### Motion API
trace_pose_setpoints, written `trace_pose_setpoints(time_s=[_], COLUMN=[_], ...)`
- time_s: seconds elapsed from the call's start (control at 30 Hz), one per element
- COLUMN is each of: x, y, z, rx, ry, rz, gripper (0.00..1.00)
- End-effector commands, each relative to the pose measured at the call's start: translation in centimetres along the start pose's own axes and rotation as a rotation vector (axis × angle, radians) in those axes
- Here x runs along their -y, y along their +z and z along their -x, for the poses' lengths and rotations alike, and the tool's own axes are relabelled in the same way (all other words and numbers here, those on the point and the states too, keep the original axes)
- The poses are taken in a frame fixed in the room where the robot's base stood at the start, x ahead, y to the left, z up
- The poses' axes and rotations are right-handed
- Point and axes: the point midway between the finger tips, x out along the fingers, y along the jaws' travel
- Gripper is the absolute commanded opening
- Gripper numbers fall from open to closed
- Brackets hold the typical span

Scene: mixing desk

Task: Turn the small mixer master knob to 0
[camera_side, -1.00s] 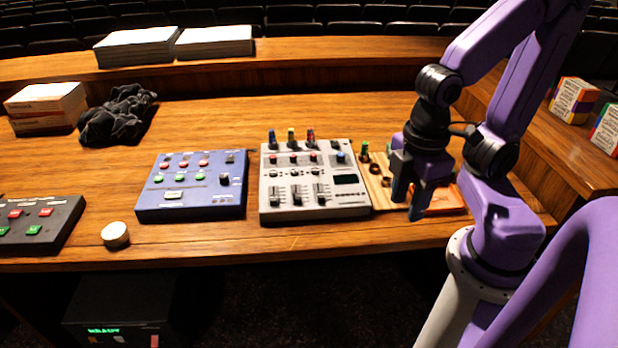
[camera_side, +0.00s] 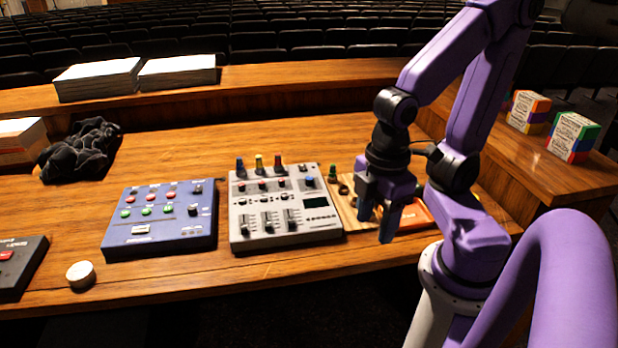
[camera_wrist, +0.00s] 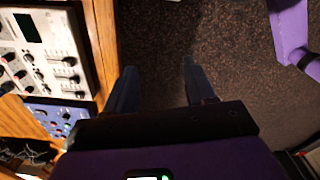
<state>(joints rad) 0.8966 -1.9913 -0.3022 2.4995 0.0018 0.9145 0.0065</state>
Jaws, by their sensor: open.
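The grey mixer (camera_side: 284,225) lies on the desk left of my gripper, with faders, small knobs, a dark display and coloured plugs along its back. A blue-capped knob (camera_side: 309,182) sits above the display; I cannot read its label or setting. A blue control box (camera_side: 160,240) with red and green buttons and a dark knob (camera_side: 194,210) lies left of the mixer. My gripper (camera_side: 376,220) is open and empty, right of the mixer and apart from it. In the wrist view, the mixer (camera_wrist: 58,55) is at upper left, and the floor shows between my fingers (camera_wrist: 158,70).
A wooden tray (camera_side: 349,213) with small items and an orange object (camera_side: 415,214) lie close to my gripper. A white round lid (camera_side: 81,275) is near the desk's front edge. A dark cloth (camera_side: 80,152) lies at the left. The raised ledge behind holds paper stacks (camera_side: 98,80).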

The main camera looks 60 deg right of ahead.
Motion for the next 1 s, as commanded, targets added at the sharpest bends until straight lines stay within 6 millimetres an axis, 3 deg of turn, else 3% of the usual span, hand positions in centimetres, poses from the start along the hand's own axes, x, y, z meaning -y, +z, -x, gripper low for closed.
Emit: trace_pose_setpoints(time_s=[0.13, 0.27, 0.4, 0.6, 0.77, 1.0], x=[-1.4, -4.2, -8.3, -15.0, -20.8, -29.4], y=[-1.3, -3.3, -5.2, -6.4, -6.0, -2.8], z=[0.3, 0.9, 1.4, 1.8, 1.9, 1.7], rx=[0.004, 0.009, 0.017, 0.027, 0.035, 0.047], ry=[0.002, 0.005, 0.009, 0.015, 0.02, 0.028], rz=[-0.149, -0.429, -0.779, -1.274, -1.67, -2.266], gripper=[0.54, 0.54, 0.54, 0.54, 0.54, 0.54])
